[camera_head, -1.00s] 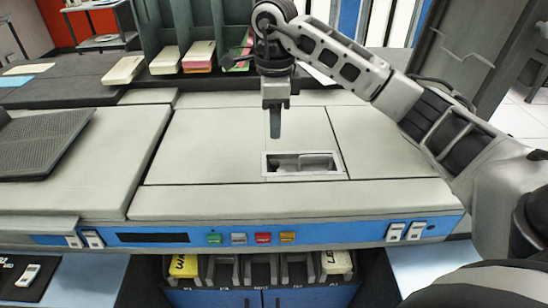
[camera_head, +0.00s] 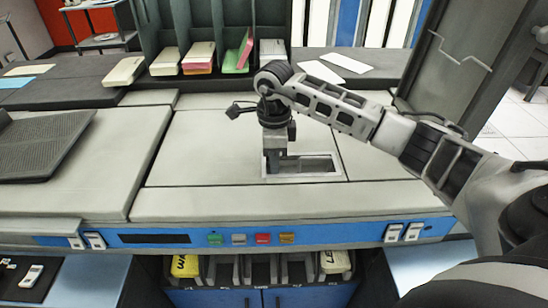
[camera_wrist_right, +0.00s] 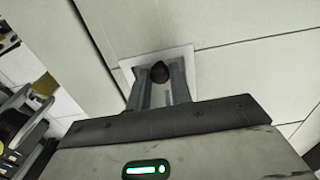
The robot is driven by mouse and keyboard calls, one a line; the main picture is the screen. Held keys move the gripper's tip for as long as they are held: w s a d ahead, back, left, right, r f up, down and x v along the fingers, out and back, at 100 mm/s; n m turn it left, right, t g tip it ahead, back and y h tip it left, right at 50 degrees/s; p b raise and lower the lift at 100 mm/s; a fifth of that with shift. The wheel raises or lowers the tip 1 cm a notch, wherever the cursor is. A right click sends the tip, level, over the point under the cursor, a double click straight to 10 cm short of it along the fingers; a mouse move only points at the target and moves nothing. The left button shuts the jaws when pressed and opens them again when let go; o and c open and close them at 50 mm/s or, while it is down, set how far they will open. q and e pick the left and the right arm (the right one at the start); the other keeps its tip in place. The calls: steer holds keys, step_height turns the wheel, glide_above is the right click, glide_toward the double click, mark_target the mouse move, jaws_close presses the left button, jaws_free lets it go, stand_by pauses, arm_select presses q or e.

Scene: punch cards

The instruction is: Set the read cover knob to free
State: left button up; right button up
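The read cover knob (camera_wrist_right: 160,70) is a small dark, rounded thing inside a light-framed recess (camera_head: 305,178) in the grey machine top. My right gripper (camera_head: 273,168) points down into the left end of that recess. In the right wrist view its two fingers (camera_wrist_right: 160,80) stand apart, one on each side of the knob. I cannot tell whether they touch it. In the head view the gripper hides the knob. Which way the knob is set cannot be read. My left gripper is not in view.
A blue front panel (camera_head: 340,234) with coloured buttons runs below the machine top. Card stacks (camera_head: 200,56) stand in dark slots behind. A dark ribbed plate (camera_head: 40,145) lies at left. The top around the recess is clear.

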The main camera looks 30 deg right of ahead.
jaws_close()
steer(key=shift+d+f, duration=0.1)
steer(key=shift+d, duration=0.25)
steer(key=shift+s+d+b, duration=0.25)
steer(key=shift+d+b, duration=0.15)
steer(key=shift+b, duration=0.05)
steer(key=shift+s+d, duration=0.1)
steer(key=shift+s, duration=0.2)
steer(key=o, duration=0.5)
jaws_free()
steer(key=shift+d, duration=0.1)
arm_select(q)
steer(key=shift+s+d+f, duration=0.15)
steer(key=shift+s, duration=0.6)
arm_select(e)
steer(key=shift+o, duration=0.2)
